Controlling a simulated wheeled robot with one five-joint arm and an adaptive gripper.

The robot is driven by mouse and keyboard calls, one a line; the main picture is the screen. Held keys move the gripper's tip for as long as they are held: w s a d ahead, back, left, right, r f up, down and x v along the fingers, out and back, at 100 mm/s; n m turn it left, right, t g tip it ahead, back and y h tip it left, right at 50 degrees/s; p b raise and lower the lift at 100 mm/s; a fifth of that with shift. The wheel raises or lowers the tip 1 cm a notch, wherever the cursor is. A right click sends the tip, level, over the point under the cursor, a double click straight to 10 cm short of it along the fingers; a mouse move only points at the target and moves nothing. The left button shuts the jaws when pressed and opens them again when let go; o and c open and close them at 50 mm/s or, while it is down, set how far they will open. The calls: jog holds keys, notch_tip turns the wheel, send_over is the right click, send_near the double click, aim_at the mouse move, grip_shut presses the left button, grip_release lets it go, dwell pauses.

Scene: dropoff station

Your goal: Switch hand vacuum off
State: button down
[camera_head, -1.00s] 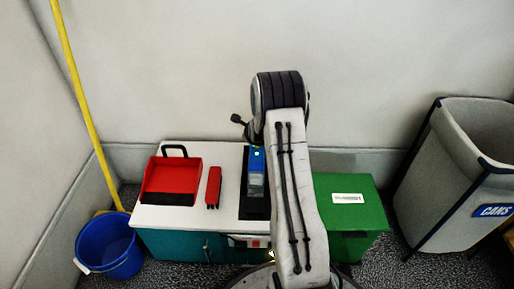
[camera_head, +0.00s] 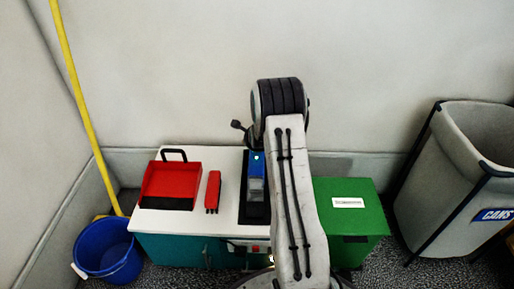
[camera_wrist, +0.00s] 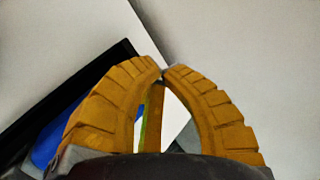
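The hand vacuum (camera_head: 256,178) is blue with a clear grey lower part. It lies on a black mat (camera_head: 252,221) on the white-topped cabinet, just left of my arm, which may hide its right edge. A small pale spot shows near its upper end; I cannot tell whether it is a switch or a light. In the wrist view, a blue part, likely the vacuum (camera_wrist: 50,143), shows behind the left finger, partly hidden. My gripper (camera_wrist: 162,72) has orange ribbed fingers with their tips together and nothing visible between them. In the head view my arm hides the gripper.
A red dustpan (camera_head: 172,184) and a narrow red object (camera_head: 213,190) lie left on the white cabinet top (camera_head: 225,160). A green box (camera_head: 360,222) stands right. A blue bucket (camera_head: 105,252) and yellow pole (camera_head: 84,107) are left; a grey bin (camera_head: 455,160) is far right.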

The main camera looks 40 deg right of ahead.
jog(key=shift+f+b, duration=0.6)
dwell(1.1)
jog(key=shift+r, duration=0.6)
jog(key=shift+r+p, duration=0.15)
jog(key=shift+p, duration=0.15)
jog(key=shift+r+p, duration=1.55)
jog(key=shift+r, duration=1.3)
